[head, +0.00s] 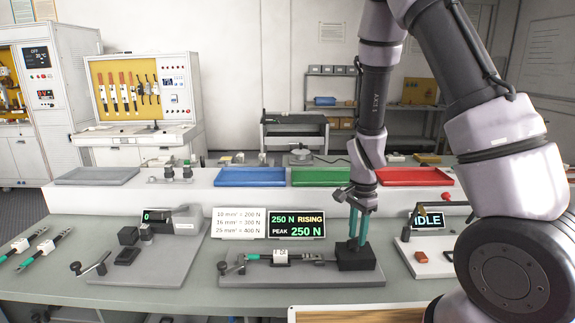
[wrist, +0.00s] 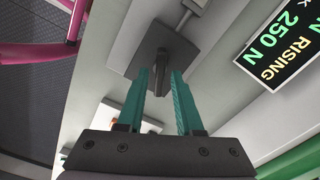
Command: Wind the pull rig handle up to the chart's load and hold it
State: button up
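The pull rig (head: 300,272) is a grey plate on the bench with a black block (head: 357,260) at its right end. A cable with a white tag (head: 281,253) lies along it; the tag is too small to read. The rig's display (head: 297,225) reads 250 N RISING, PEAK 250 N. The chart (head: 239,222) lists 10 mm² = 200 N, 16 mm² = 300 N, 25 mm² = 400 N. My gripper (head: 357,242) points down over the block, its teal fingers close together.
Blue (head: 250,177), green (head: 320,177) and red (head: 415,177) trays stand on the raised shelf behind. A device with a 0 display (head: 157,216) is left of the rig; one reading IDLE (head: 427,220) is right. Loose cables (head: 32,245) lie at far left.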

jog(key=shift+r, duration=0.1)
jog(key=shift+r, duration=2.95)
jog(key=shift+r, duration=0.15)
notch_tip(320, 180, up, 7)
jog(key=n+t+y, duration=0.1)
notch_tip(320, 180, up, 9)
jog(key=n+t+y, duration=0.2)
jog(key=n, duration=0.1)
send_over(357, 238)
jog(key=s+d, duration=0.2)
jog(key=s+d+r+n+t, duration=0.2)
jog(key=s+r, duration=0.3)
jog(key=r, duration=0.1)
jog(key=s+d+r+n+t+h, duration=0.1)
jog(key=s+r+n+t, duration=0.1)
jog(key=s+r, duration=0.3)
notch_tip(357, 238, up, 2)
jog(key=shift+d+r+n, duration=0.15)
jog(key=shift+d+n, duration=0.25)
